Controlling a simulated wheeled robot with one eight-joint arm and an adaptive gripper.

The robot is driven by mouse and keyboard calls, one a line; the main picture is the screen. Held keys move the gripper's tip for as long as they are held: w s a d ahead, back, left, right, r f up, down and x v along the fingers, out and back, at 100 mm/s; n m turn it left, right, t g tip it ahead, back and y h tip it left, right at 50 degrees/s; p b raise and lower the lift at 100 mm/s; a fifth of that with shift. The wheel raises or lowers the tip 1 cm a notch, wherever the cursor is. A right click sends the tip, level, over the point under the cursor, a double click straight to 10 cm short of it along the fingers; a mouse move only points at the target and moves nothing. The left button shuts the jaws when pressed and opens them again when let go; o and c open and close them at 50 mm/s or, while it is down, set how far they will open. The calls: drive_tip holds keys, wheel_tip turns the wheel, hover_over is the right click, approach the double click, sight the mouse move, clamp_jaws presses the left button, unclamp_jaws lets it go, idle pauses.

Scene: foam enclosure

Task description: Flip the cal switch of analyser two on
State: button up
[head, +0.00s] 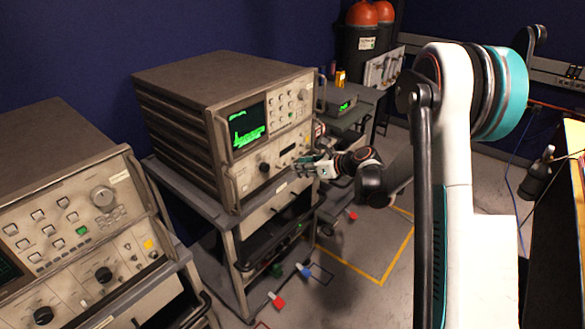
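An analyser (222,110) with a green trace on its screen (249,127) stands on a cart in the middle of the head view. A second analyser (60,215) is at the left, partly cut off by the frame. Labels on both are too small to read, so I cannot tell which is number two. My gripper (303,166) is at the lower right of the middle analyser's front panel, close to or touching it. Its fingers are small and seen from the side; I cannot tell whether they are open. I cannot make out a cal switch; the gripper hides part of the panel there.
Carts carry the analysers, with a narrow gap between them. A small device with a green display (343,105) sits on a bench (362,99) behind. Yellow-taped floor (360,262) is open.

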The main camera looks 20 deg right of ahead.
sight(276, 176)
drive_tip(key=shift+v, duration=1.4)
drive_tip(key=shift+a+f, duration=0.1)
drive_tip(key=shift+f, duration=0.2)
drive_tip(key=c, duration=0.7)
wheel_tip(276, 176, down, 8)
drive_tip(key=shift+w+r, duration=0.15)
drive_tip(key=shift+r, duration=0.05)
clamp_jaws()
drive_tip(key=b+x, duration=0.3)
drive_tip(key=x, duration=0.6)
drive_tip(key=shift+w+a+f, duration=0.1)
drive_tip(key=shift+a+f, duration=0.15)
drive_tip(key=shift+f, duration=0.05)
drive_tip(key=shift+w+a+r+b, duration=0.1)
drive_tip(key=shift+w+r+b, duration=0.15)
drive_tip(key=shift+r, duration=0.8)
drive_tip(key=shift+w+a+r+b, duration=0.15)
drive_tip(key=shift+r+b, duration=0.1)
drive_tip(key=shift+r, duration=0.8)
